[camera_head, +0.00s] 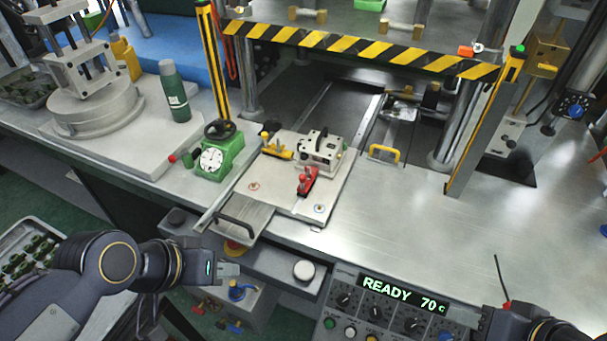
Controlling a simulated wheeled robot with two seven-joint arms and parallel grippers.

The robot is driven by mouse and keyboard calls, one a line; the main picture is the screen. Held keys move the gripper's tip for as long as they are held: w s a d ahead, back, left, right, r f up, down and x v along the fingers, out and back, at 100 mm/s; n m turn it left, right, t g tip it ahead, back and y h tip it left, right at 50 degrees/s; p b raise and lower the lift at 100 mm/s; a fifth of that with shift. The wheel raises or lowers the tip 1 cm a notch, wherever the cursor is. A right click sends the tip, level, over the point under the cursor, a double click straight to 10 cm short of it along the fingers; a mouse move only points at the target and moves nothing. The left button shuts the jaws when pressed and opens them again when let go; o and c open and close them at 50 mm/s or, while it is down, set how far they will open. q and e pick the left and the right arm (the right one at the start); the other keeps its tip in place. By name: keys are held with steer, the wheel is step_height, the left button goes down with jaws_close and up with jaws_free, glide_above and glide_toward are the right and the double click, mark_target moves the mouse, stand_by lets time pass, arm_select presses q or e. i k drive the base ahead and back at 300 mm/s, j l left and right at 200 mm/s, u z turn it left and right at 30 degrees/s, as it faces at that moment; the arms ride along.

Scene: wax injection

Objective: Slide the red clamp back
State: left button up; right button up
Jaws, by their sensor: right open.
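The red clamp (306,181) sits on the front part of a light metal plate (270,199), just in front of a silver block (321,148). A yellow clamp (277,149) is on the same plate, to the left of the block. My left gripper (232,268) is low in front of the bench, below the black-handled front tray and apart from the red clamp. Its fingers are small here, and I cannot tell their gap. My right gripper (490,322) is at the bottom right edge, partly cut off, far from the clamp and open.
A striped yellow-black bar (350,43) spans above the plate's back. A yellow handle (384,154) is to its right. A console (390,305) reading READY 70 C is in front. The bench right of the plate is clear.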

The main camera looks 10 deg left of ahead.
mark_target(302, 178)
steer(key=k+l+u, duration=0.65)
steer(key=j, duration=0.1)
